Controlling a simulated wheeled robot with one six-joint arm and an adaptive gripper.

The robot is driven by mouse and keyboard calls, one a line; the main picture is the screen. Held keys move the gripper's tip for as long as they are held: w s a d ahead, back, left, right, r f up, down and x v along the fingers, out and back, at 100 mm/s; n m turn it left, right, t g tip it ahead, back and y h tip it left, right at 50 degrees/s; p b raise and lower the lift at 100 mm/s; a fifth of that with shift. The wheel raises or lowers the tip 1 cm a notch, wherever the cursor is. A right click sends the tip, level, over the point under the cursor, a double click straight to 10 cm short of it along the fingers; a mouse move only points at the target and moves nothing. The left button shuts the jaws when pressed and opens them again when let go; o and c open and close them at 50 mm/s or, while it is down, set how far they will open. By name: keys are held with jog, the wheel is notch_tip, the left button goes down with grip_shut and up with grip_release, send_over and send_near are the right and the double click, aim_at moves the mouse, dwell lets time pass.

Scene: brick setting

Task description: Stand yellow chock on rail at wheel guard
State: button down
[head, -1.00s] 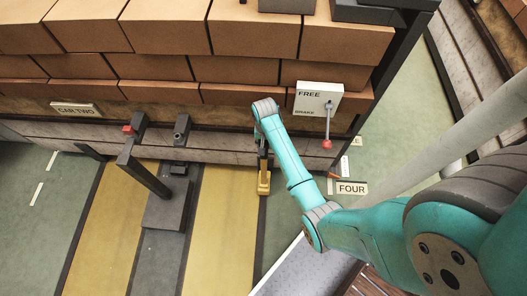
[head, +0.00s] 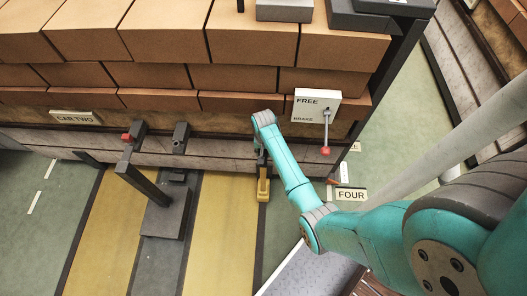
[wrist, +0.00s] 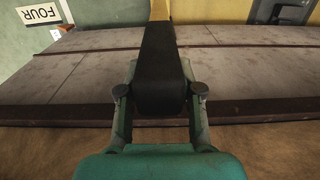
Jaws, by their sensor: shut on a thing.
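The yellow chock (head: 263,190) stands at the upper end of a dark rail (head: 259,235), beside the side of the brick-loaded car. Its dark upper part (wrist: 160,70) fills the space between my fingers in the wrist view, with a yellow end (wrist: 160,10) beyond. My gripper (wrist: 160,91) is shut on this dark part. In the head view my arm hides much of the gripper. Whether the chock touches the rail cannot be told. No wheel guard can be made out for certain.
The car carries stacked bricks (head: 160,30). A brake board (head: 316,106) with a red-tipped lever (head: 325,130) stands right of my arm. A "FOUR" sign (head: 351,195) lies on the right. A dark buffer post (head: 165,215) stands left, between yellow floor strips.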

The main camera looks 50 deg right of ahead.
jog(key=shift+w+f, duration=0.1)
jog(key=c, duration=0.8)
grip_release()
jog(key=shift+f, duration=0.1)
jog(key=shift+o, duration=0.2)
notch_tip(320, 180, up, 13)
jog(key=shift+f, duration=0.2)
jog(key=s+a+f+n+t+h, duration=0.1)
jog(key=s+a+f+n+t, duration=0.15)
jog(key=s+a+f, duration=0.45)
jog(key=s+a+r+n+t, duration=0.3)
jog(key=s+a+t, duration=0.2)
jog(key=s+a, duration=0.35)
jog(key=s+a+r+n+t, duration=0.1)
jog(key=s+a+r+t, duration=0.1)
jog(key=s+r, duration=0.3)
jog(key=s+a+r+n+t, duration=0.2)
jog(key=s+r, duration=0.4)
jog(key=r, duration=0.6)
jog(key=s+a+r+n+t+y, duration=0.1)
jog(key=s+a+r+n+t, duration=0.1)
jog(key=s+r, duration=0.4)
notch_tip(320, 180, up, 3)
jog(key=shift+f+t, duration=0.1)
jog(key=shift+t, duration=0.65)
